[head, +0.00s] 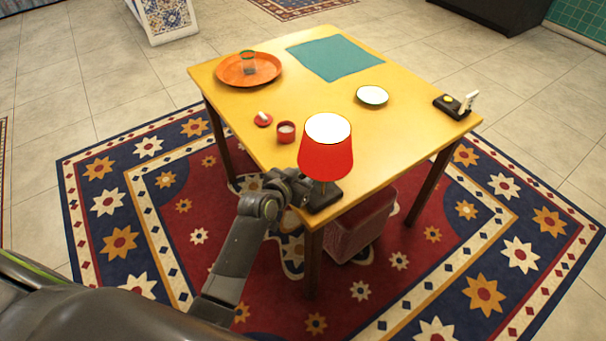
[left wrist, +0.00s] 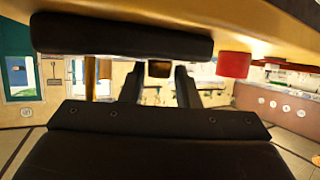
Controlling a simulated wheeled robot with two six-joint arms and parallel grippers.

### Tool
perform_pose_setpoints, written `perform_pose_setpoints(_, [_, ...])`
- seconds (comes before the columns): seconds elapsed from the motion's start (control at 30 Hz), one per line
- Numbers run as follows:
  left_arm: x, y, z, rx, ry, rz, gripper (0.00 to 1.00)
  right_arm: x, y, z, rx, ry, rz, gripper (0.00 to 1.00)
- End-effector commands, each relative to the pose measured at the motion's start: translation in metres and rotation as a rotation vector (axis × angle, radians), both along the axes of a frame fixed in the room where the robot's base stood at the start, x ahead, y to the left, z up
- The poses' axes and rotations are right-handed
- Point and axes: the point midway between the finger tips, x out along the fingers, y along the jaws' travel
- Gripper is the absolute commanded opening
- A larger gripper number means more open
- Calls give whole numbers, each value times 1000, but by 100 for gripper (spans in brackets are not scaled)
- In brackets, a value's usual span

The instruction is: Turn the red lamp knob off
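The table lamp stands at the table's near corner in the head view, with a red shade (head: 326,158), a bright white top and a dark base (head: 325,196). My left gripper (head: 300,190) is beside the base's left side; the head view does not show its fingertips clearly. In the left wrist view the two dark fingers (left wrist: 160,85) are apart. A small dark brown piece (left wrist: 160,69), possibly the lamp knob, shows between their tips. Contact cannot be told. The dark block above the fingers (left wrist: 120,36) looks like the lamp base. My right gripper is not in view.
An orange tray (head: 240,76), a teal mat (head: 333,58), a white plate (head: 372,95) and a dark holder (head: 452,108) lie farther back.

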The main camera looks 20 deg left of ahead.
Motion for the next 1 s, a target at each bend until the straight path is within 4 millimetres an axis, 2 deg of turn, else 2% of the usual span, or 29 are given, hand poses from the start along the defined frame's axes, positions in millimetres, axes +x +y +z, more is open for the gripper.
perform_pose_setpoints(0.03, [0,0,0,0,0,0,22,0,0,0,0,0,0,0])
perform_pose_setpoints(0.2, [0,0,0,0,0,0,1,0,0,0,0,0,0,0])
perform_pose_setpoints(0.57, [1,2,-3,3,-3,-59,1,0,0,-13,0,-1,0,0])
perform_pose_setpoints(0.77, [2,5,-5,5,-4,-176,1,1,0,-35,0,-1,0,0])
perform_pose_setpoints(0.93, [4,7,-7,6,-5,-319,1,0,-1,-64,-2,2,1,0])
perform_pose_setpoints(1.0, [5,9,-7,7,-6,-379,1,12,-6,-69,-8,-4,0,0])
